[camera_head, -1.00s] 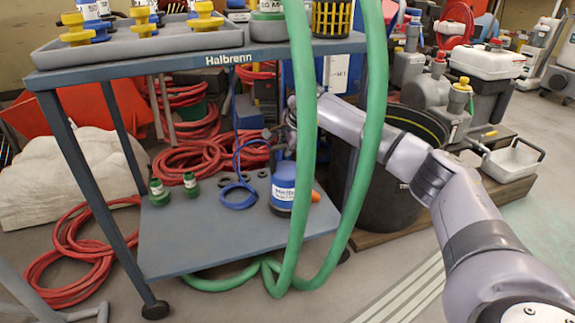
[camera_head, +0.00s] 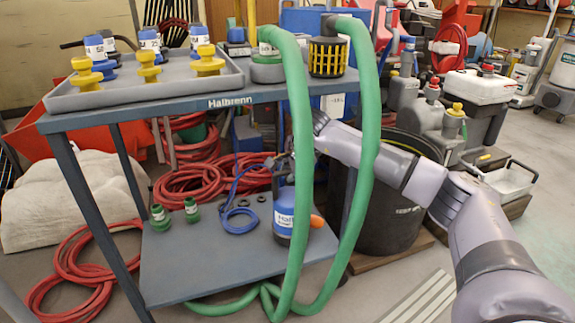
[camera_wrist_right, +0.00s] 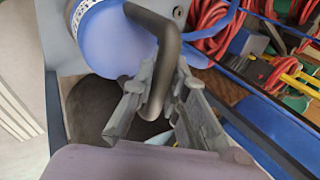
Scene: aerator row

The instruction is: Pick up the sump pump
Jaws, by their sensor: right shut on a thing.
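The sump pump (camera_head: 284,218) is a blue cylinder with a white label, a blue cable and an orange part at its side. It stands upright on the lower shelf (camera_head: 210,275) of the cart, partly behind a green hose. In the right wrist view its blue body (camera_wrist_right: 118,45) and bent black handle (camera_wrist_right: 163,45) show close up. My right gripper (camera_wrist_right: 155,108) is shut on that handle, with a finger on either side. In the head view my right arm reaches in behind the hoses, and they partly hide the gripper. My left gripper is not in view.
Green fittings (camera_head: 160,217) stand left on the lower shelf. A black bin (camera_head: 385,210) is right of the cart. Red hoses (camera_head: 75,265) lie on the floor.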

